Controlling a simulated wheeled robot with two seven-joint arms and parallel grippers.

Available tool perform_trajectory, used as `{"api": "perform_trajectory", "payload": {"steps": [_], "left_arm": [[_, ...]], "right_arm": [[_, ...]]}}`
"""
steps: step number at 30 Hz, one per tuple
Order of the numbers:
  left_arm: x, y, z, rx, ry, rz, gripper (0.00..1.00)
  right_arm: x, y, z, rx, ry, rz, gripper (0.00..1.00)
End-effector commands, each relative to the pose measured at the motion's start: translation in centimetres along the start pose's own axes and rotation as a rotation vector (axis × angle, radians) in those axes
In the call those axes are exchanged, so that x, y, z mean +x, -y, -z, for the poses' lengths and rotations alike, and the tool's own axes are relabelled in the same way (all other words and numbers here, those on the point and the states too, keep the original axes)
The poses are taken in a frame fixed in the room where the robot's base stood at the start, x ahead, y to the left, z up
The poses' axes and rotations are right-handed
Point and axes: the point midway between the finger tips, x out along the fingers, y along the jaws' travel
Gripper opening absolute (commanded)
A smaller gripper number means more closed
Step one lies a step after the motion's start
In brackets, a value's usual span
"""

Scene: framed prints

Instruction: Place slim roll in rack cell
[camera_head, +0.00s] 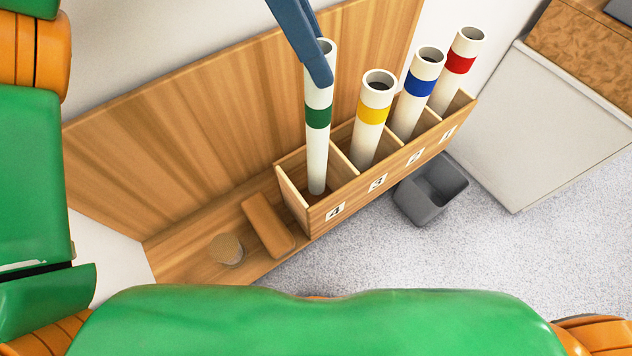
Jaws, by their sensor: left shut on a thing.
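A slim white roll with a green band (317,150) stands nearly upright in the leftmost cell of the wooden rack (318,222), the cell labelled 4. Its lower end shows inside the cell; I cannot tell whether it touches the cell floor. My left gripper (320,74), dark blue, reaches down from the top and is shut on the roll near its upper end. Its far finger is hidden. The other cells hold a yellow-banded roll (368,140), a blue-banded roll (412,100) and a red-banded roll (456,70). My right gripper is not in view.
A brown block (267,226) and a round ribbed object (227,250) lie on the wooden shelf left of the rack. A wooden back panel (190,130) rises behind. A grey bin (430,190) stands on the floor near a white cabinet (550,120).

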Motion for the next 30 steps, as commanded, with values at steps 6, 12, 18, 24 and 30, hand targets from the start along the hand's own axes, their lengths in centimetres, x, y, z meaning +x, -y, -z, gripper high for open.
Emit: {"api": "perform_trajectory", "payload": {"steps": [6, 12, 18, 24, 30], "left_arm": [[4.4, 0.0, 1.9, -0.001, -0.001, 0.002, 0.00], [7.8, 0.0, 3.3, -0.001, 0.001, 0.001, 0.00], [8.1, 0.0, 3.4, -0.001, 0.001, 0.000, 0.00], [8.3, 0.0, 3.5, -0.001, 0.001, 0.000, 0.46], [8.3, 0.0, 3.4, -0.001, 0.001, 0.000, 0.65]], "right_arm": [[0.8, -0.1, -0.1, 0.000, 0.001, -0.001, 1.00], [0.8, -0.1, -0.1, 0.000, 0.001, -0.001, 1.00], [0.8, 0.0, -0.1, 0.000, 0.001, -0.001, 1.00], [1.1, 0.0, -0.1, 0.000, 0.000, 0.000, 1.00], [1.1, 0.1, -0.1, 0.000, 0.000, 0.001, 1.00]]}}
